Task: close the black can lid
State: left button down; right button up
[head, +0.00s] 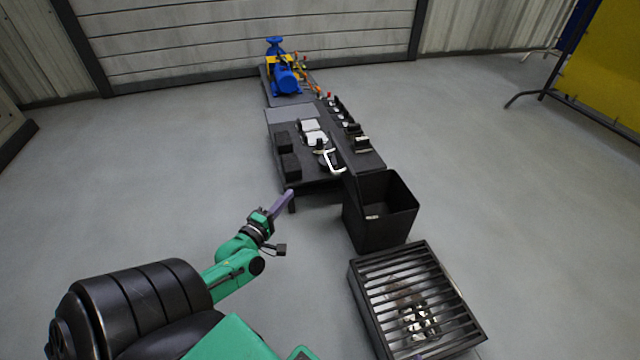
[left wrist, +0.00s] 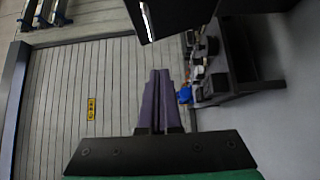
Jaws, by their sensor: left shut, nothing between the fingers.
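The black can (head: 362,232) stands on the floor right of centre in the head view, at the near end of the low dark table. Its top is open and I see down into it, where a small pale patch shows on the inside. I cannot make out a separate lid. My left gripper (head: 284,201), with purple fingers, is left of the can and apart from it. Its fingers are shut and empty, and they show in the left wrist view (left wrist: 158,101).
The low dark table (head: 315,178) carries dark blocks, white pieces and small parts. A blue pump (head: 286,79) stands at its far end. A black slatted box (head: 360,300) sits in front of the can. A yellow panel (head: 605,65) stands far right. The floor at left is clear.

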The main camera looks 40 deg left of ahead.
jog(key=w+r+t+b, duration=0.2)
jog(key=w+r+t, duration=0.1)
jog(key=w+r, duration=0.3)
pick_arm(q)
jog(key=w+r+p, duration=0.1)
jog(key=w, duration=1.2)
jog(key=shift+w+d+r+n, duration=0.25)
jog(key=shift+d+r+n, duration=0.05)
jog(key=shift+d, duration=0.15)
pick_arm(e)
jog(key=s+f+g, duration=0.2)
jog(key=s+f, duration=0.4)
jog(key=f, duration=0.1)
jog(key=shift+a+g, duration=0.2)
jog(key=shift+g, duration=0.1)
jog(key=shift+w+r, duration=0.1)
